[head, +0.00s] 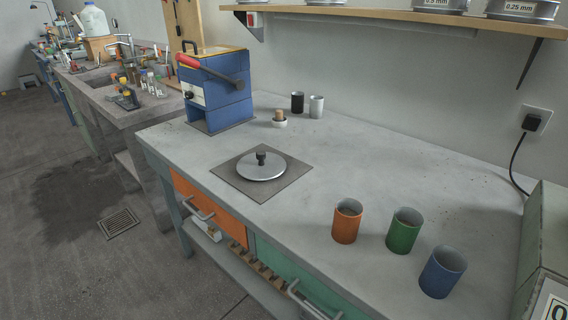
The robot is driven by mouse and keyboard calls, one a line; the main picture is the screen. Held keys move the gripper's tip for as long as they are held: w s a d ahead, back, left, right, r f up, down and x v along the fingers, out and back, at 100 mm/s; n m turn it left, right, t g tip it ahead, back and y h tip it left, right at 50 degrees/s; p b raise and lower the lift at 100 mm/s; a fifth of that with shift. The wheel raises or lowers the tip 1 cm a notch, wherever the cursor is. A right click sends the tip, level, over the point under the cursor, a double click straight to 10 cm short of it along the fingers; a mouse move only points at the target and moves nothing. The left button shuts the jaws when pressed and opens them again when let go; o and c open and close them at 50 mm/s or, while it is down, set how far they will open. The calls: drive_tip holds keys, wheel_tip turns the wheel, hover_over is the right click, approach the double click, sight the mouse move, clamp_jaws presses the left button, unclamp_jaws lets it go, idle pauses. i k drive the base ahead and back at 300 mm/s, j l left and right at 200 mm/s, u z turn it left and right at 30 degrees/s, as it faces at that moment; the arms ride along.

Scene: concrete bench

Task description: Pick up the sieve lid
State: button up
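The sieve lid (262,170) is a round, silvery metal disc with a black knob on top. It lies flat, knob up, on a dark grey square mat (290,196) near the front edge of the concrete bench (370,155). Nothing covers the lid. My gripper is not in view.
A blue machine with a red handle (216,90) stands behind and left of the lid. A small white dish (279,123) and black (297,102) and white (317,106) cups stand behind. Orange (347,222), green (403,232) and blue (442,273) cups stand front right.

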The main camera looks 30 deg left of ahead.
sight(260, 165)
drive_tip(key=i+u, duration=0.5)
drive_tip(key=i+l+u, duration=0.25)
drive_tip(key=i+u, duration=0.2)
